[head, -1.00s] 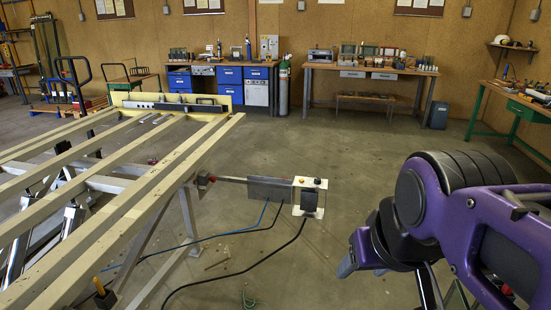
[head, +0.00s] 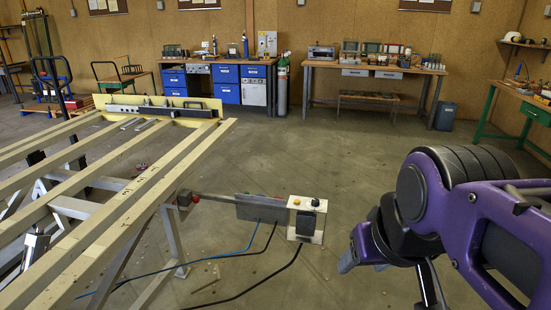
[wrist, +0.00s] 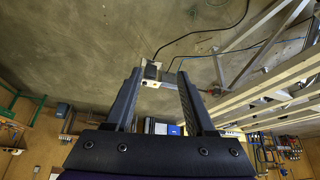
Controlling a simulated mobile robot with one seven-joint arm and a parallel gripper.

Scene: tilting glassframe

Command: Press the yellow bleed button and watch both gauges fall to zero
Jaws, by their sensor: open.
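A small pale control box (head: 293,217) with a dark front part stands at the end of a rail from the tilting frame (head: 120,180). A yellow button (head: 314,201) sits on its top, beside a dark knob (head: 296,200). I cannot make out gauges in either view. My gripper (head: 350,260) is to the right of the box, apart from it. In the wrist view my gripper (wrist: 160,74) is open and empty, and the control box (wrist: 151,72) shows between its fingertips, farther off.
Blue and black hoses (head: 228,254) run from the box to the lower left. Workbenches (head: 375,69) and a gas cylinder (head: 282,86) stand along the back wall. A green-legged table (head: 488,112) is at the right. The floor behind the box is clear.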

